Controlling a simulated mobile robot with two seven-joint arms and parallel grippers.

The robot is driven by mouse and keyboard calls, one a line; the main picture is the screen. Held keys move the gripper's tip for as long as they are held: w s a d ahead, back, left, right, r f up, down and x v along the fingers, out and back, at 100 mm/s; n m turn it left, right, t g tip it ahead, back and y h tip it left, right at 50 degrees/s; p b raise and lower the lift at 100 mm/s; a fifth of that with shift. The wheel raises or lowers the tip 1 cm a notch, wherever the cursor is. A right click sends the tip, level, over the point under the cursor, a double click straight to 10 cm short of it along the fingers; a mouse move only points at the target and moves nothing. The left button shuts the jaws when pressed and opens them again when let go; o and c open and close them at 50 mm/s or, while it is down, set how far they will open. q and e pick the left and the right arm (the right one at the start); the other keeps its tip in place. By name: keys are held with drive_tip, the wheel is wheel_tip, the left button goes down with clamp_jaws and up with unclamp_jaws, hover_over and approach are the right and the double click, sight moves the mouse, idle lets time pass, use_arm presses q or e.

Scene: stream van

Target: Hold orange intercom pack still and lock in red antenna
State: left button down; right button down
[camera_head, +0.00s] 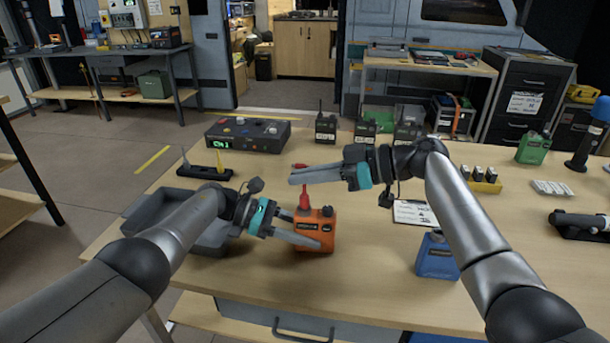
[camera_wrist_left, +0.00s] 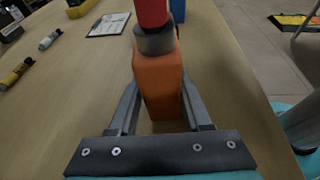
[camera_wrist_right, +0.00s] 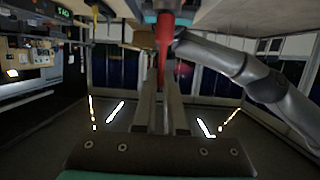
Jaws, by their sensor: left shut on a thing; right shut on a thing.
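The orange intercom pack (camera_head: 314,236) stands upright near the front of the table. My left gripper (camera_head: 308,240) is shut on its body, with a finger on either side; the left wrist view shows the orange body (camera_wrist_left: 158,85) between the fingers. The red antenna (camera_head: 304,196) stands upright over the pack's top, left of its dark knob. My right gripper (camera_head: 298,174) is shut on the antenna's upper part, and the right wrist view shows the red antenna (camera_wrist_right: 164,60) between the fingers. I cannot tell whether the antenna is fully seated.
A blue pack (camera_head: 437,256) stands to the right. A grey tray (camera_head: 150,212) lies left, partly behind my left arm. A holder with a yellow antenna (camera_head: 219,168), a black console (camera_head: 247,134) and several dark packs (camera_head: 326,126) are at the back. A white card (camera_head: 412,212) lies right.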

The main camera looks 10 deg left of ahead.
drive_tip(key=c, duration=0.9)
unclamp_jaws()
drive_tip(key=shift+d, duration=0.1)
drive_tip(key=shift+o, duration=0.2)
drive_tip(key=v, duration=1.2)
